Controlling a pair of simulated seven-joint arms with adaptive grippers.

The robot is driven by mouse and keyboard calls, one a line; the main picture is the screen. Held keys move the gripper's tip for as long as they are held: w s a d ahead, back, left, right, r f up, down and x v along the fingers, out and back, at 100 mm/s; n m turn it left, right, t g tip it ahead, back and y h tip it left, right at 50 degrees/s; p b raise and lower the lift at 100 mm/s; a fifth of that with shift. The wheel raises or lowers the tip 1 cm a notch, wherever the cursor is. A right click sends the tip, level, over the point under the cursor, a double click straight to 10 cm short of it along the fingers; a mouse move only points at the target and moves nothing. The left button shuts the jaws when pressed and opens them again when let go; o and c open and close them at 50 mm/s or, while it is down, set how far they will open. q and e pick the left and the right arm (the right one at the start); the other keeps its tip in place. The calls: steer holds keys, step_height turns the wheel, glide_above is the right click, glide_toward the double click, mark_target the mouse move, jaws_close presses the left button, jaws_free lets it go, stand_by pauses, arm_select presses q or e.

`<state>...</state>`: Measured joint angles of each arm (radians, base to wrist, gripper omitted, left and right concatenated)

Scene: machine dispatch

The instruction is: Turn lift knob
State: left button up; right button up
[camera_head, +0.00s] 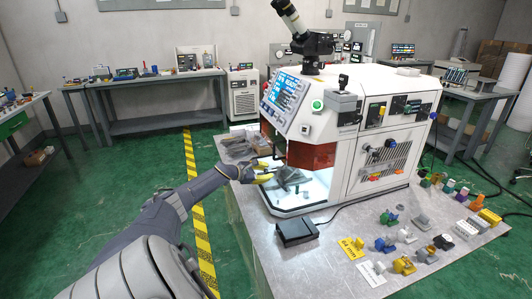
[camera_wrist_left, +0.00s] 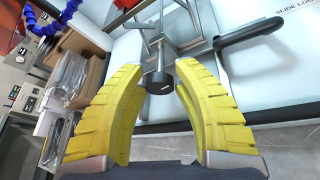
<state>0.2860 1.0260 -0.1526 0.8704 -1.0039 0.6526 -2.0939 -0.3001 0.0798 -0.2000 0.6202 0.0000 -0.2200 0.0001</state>
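A white machine (camera_head: 345,130) stands on a metal table, with its lit work chamber open at the front left. A grey metal lift mechanism (camera_head: 290,180) sits in the chamber; its bars also show in the left wrist view (camera_wrist_left: 185,45). A round dark knob (camera_wrist_left: 159,84) with a small white mark on its face sits at the near end of the mechanism. My left gripper (camera_head: 264,172) is at the chamber opening. Its yellow fingers (camera_wrist_left: 160,72) are open, one on each side of the knob, with gaps showing. My right gripper is not in view.
A black pedal box (camera_head: 296,231) lies on the table below the chamber. Several small coloured parts (camera_head: 404,265) cover the table's right side. A dark handle (camera_wrist_left: 250,32) projects at right.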

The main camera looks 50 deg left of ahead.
arm_select(q)
jaws_close()
steer(key=shift+h, duration=0.3)
steer(key=shift+n+g+h, duration=0.4)
steer(key=shift+n, duration=0.5)
steer(key=shift+n+h, duration=0.8)
steer(key=shift+n, duration=0.3)
steer(key=shift+n+g, duration=0.3)
steer(key=shift+g, duration=0.1)
steer(key=o, duration=0.5)
jaws_free()
